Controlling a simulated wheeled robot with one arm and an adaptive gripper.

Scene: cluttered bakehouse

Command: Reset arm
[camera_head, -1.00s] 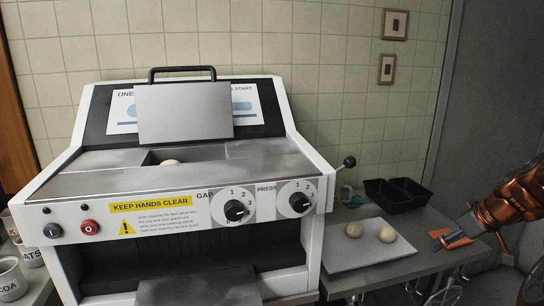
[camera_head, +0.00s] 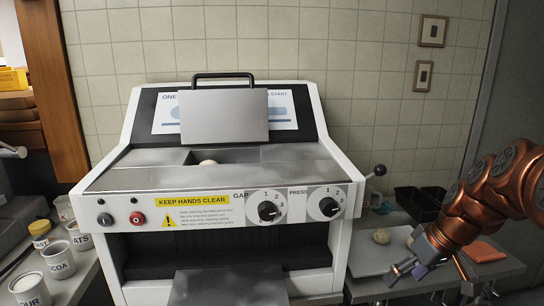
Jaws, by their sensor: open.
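My copper-coloured arm reaches in from the right edge. My gripper (camera_head: 405,260) is open and empty at its end, above the right part of the pale board (camera_head: 366,256) on the side table. One dough ball (camera_head: 381,236) shows on that board, left of the gripper; the gripper and arm cover part of the board. Another dough ball (camera_head: 208,162) sits in the feed opening of the white dough machine (camera_head: 345,205), well left of the gripper.
Dark baking tins (camera_head: 412,203) stand behind the gripper near the wall. An orange cloth (camera_head: 484,252) lies under the arm. The machine's side lever (camera_head: 379,171) sticks out toward the arm. Labelled canisters (camera_head: 58,262) stand at the left. The air above the side table is mostly free.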

